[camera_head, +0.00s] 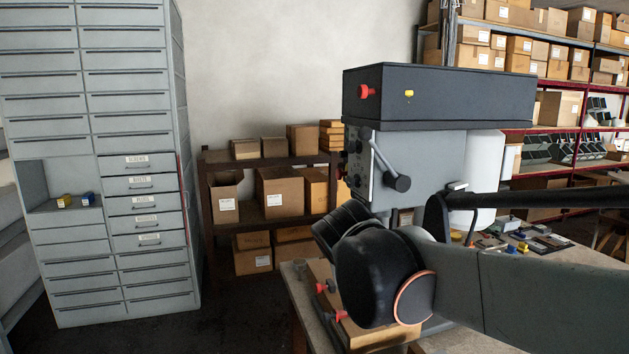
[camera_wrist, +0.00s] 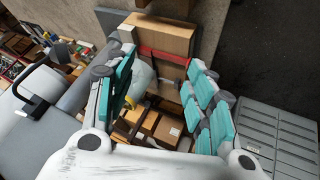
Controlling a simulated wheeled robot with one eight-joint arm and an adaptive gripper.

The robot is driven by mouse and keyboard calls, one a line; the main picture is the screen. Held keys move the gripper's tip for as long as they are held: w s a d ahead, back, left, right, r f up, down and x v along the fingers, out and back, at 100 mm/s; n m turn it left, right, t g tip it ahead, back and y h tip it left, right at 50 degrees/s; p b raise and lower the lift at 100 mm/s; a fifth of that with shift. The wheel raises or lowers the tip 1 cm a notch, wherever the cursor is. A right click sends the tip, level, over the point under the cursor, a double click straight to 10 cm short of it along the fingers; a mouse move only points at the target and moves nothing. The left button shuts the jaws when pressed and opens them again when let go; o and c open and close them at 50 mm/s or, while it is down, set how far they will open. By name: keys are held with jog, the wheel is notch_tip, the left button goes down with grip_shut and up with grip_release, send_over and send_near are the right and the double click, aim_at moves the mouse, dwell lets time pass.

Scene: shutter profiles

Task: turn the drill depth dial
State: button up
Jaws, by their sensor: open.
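The drill machine stands on the bench in the head view, with a dark top box (camera_head: 450,95) over a grey body (camera_head: 418,165). A red knob (camera_head: 367,91) and a small yellow button (camera_head: 409,93) are on the box. Dark round knobs (camera_head: 353,147) and a black-ended lever (camera_head: 398,181) are on the body; I cannot tell which is the depth dial. My gripper (camera_wrist: 162,88) is open in the wrist view, its teal-padded fingers apart with nothing held between them. In the head view my arm hides the lower part of the machine.
A grey drawer cabinet (camera_head: 140,245) stands at left. A low rack (camera_head: 265,160) with cardboard boxes is behind the bench. A wooden block (camera_wrist: 160,38) with a red strip shows beyond the fingers. Small items lie on the bench (camera_head: 560,255) at right. The floor (camera_head: 235,300) beside the cabinet is clear.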

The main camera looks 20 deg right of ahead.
jog(key=w+d+r+m+h+p, duration=0.1)
jog(key=w+d+r+m+h, duration=0.2)
jog(key=w, duration=0.4)
jog(key=w+d+r+h+p, duration=0.15)
jog(key=w+r, duration=0.25)
jog(key=w, duration=0.4)
jog(key=m+g+h+p, duration=0.5)
jog(key=m+h+p, duration=0.2)
jog(key=m+h, duration=0.6)
send_near(348, 181)
jog(key=x, duration=0.8)
jog(key=shift+w+d, duration=0.1)
jog(key=c, duration=1)
